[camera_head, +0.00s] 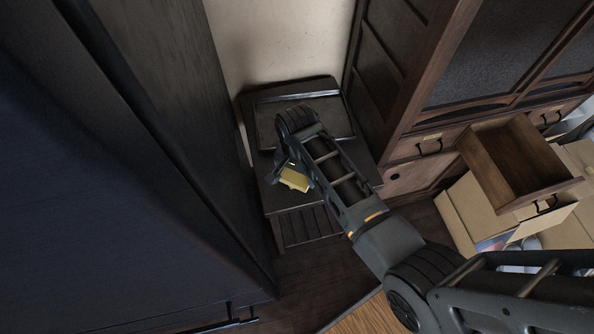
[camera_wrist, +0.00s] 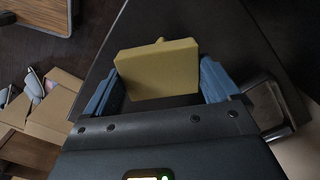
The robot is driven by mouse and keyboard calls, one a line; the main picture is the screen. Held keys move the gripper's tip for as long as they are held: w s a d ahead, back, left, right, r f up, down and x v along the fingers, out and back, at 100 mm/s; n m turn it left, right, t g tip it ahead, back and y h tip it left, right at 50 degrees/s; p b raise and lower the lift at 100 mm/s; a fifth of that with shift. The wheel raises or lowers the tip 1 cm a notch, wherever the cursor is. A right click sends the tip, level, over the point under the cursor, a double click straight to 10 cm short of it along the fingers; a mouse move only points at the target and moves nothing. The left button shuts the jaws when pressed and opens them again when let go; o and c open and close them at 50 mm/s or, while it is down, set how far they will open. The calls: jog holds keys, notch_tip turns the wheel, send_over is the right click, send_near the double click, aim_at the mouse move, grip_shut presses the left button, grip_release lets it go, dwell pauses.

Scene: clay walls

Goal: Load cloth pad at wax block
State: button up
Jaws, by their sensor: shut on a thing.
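My gripper (camera_wrist: 160,82) is shut on a flat yellow block-shaped thing, which I take for the cloth pad (camera_wrist: 158,68). The blue fingers are at its left and right sides. In the head view the pad (camera_head: 295,179) is above the front part of a small dark table (camera_head: 282,197); I cannot tell whether it touches anything below. A small yellowish tip (camera_wrist: 160,40) shows past the pad's far edge; I cannot tell whether it belongs to the pad. I cannot make out a separate wax block; it may be hidden by the pad or my arm.
A dark tray (camera_head: 267,125) lies on the back of the table. A tall dark cabinet (camera_head: 190,110) stands close on the left. On the right, a wooden cabinet has an open drawer (camera_head: 515,160) above cardboard boxes (camera_head: 465,210).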

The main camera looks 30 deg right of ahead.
aim_at(297, 175)
dwell(0.3)
notch_tip(297, 175, up, 3)
jog(key=p, duration=0.3)
jog(key=shift+r+p, duration=0.3)
jog(key=shift+r, duration=1.65)
notch_tip(297, 175, up, 4)
jog(key=n, duration=0.6)
jog(key=n+b, duration=0.1)
jog(key=n, duration=0.4)
jog(key=shift+r+n, duration=0.2)
jog(key=shift+n, duration=0.2)
